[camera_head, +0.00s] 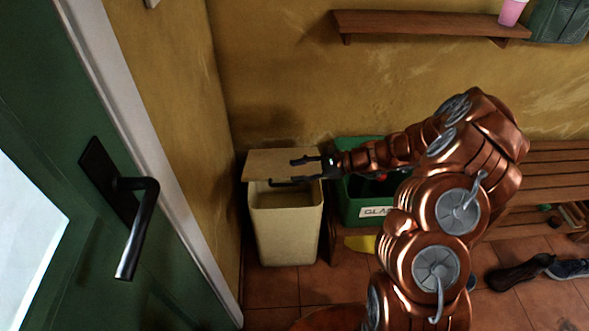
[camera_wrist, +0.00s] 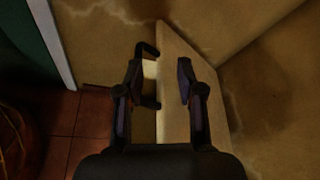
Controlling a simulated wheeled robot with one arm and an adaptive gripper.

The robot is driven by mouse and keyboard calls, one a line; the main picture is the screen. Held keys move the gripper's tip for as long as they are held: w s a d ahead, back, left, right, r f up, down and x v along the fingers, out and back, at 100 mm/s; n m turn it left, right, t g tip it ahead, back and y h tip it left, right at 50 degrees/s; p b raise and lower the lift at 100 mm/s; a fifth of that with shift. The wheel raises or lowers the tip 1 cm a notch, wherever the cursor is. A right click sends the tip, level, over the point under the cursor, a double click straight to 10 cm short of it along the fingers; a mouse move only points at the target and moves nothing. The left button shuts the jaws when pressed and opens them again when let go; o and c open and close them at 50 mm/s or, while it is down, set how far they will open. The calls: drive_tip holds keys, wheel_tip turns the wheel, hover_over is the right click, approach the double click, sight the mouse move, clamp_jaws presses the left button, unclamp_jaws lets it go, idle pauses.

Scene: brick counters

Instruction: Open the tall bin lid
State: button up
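The tall cream bin (camera_head: 285,232) stands in the corner by the wall. Its flat tan lid (camera_head: 262,164) is raised at the front, and the bin's opening shows below it. My gripper (camera_head: 298,172) is at the lid's front right part with its fingers spread. In the wrist view my gripper (camera_wrist: 160,72) is open, with the lid (camera_wrist: 176,65) seen between and beyond the fingers. A dark bar handle (camera_wrist: 147,48) shows at the lid's left edge there, partly behind the left finger. Whether a finger touches the lid is unclear.
A green crate labelled with glass lettering (camera_head: 352,205) stands right of the bin, partly behind my arm. A green door with a black handle (camera_head: 135,225) is at the left. A wooden shelf (camera_head: 420,24) hangs above. A slatted bench (camera_head: 555,165) and shoes (camera_head: 520,272) are at right.

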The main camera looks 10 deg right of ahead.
drive_tip(key=shift+p+v, duration=1)
drive_tip(key=shift+v, duration=1.45)
drive_tip(key=shift+s, duration=0.1)
